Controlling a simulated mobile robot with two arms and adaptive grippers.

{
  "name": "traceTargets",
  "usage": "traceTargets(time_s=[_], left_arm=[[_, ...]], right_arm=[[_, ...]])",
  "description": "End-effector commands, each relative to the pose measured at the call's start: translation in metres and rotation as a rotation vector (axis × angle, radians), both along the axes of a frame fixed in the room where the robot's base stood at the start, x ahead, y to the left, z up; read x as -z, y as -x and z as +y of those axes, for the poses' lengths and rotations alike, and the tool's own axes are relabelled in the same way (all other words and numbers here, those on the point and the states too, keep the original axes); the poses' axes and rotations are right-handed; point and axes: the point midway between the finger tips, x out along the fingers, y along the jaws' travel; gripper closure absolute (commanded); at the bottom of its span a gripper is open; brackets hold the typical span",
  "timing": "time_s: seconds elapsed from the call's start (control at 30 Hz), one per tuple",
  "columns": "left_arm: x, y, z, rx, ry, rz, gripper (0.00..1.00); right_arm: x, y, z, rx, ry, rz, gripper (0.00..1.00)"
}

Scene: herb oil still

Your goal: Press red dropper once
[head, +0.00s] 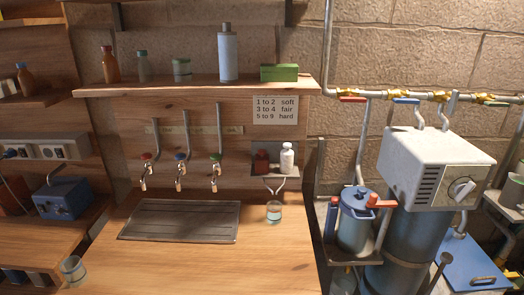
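A small dark red bottle (262,162), which looks like the red dropper, stands in a small wall holder (275,173) right of the taps. A white bottle (287,158) stands close to its right. Two thin pale spouts (276,185) come together below the holder. A small clear glass (274,212) stands upright on the wooden counter beneath them, with what looks like pale liquid in it. Neither of my grippers is in view.
Several taps with coloured handles (181,170) hang over a dark drain tray (180,221). A card (275,110) hangs above the holder. Another glass (73,269) stands at the counter's front left. The counter's front (220,270) is clear. A blue pot (355,220) stands at right.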

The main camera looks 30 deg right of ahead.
Motion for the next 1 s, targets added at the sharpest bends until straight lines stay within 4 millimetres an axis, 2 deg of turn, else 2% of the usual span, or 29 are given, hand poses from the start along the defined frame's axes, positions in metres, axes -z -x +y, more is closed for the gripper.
traceTargets(time_s=[0.37,1.0], left_arm=[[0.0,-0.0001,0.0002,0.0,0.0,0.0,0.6],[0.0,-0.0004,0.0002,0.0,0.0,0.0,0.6]], right_arm=[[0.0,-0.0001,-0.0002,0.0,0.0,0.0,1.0],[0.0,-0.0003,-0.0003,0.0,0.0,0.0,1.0]])
